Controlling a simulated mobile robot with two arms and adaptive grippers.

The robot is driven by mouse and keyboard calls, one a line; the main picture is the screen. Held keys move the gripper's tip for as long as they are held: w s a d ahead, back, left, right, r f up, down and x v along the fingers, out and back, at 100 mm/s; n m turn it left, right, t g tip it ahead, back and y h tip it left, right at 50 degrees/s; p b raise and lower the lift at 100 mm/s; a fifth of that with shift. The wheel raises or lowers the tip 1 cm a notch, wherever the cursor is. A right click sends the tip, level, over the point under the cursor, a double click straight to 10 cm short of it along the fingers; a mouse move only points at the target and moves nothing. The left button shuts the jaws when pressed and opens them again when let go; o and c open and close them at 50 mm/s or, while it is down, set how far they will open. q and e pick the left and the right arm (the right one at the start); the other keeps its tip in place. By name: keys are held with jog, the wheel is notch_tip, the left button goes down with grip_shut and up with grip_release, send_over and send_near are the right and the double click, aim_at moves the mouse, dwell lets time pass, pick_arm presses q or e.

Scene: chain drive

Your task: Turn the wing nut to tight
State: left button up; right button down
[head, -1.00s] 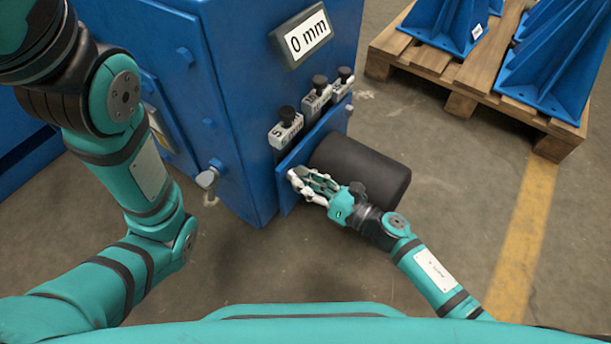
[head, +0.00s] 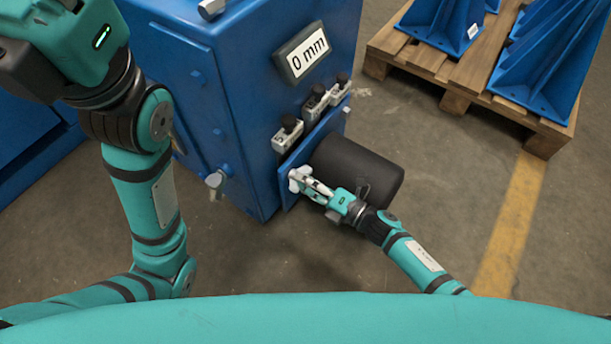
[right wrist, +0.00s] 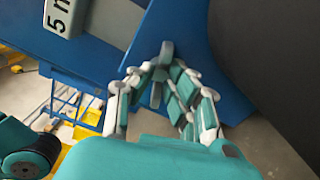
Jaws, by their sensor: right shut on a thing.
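The wing nut (head: 295,181) is a small pale metal piece at the lower front of the blue motor plate (head: 290,204). In the head view it is mostly covered by my right gripper (head: 303,181). In the right wrist view a grey wing of the nut (right wrist: 167,51) stands out beyond the fingertips of the right gripper (right wrist: 154,76), against the blue plate. The right gripper is shut on the wing nut. My left arm rises at the left of the head view, and its gripper is outside the picture.
A black motor (head: 357,172) stands close beside my right gripper. Black-knobbed gauge blocks (head: 287,134) sit above the plate. A pallet (head: 440,72) with blue brackets stands at the back right.

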jog(key=shift+d+f+m+p, duration=0.15)
jog(key=shift+m+p, duration=0.5)
jog(key=shift+m, duration=0.85)
jog(key=c, duration=1.5)
grip_release()
jog(key=shift+d, duration=0.1)
jog(key=shift+o, duration=1.1)
jog(key=v, duration=1.2)
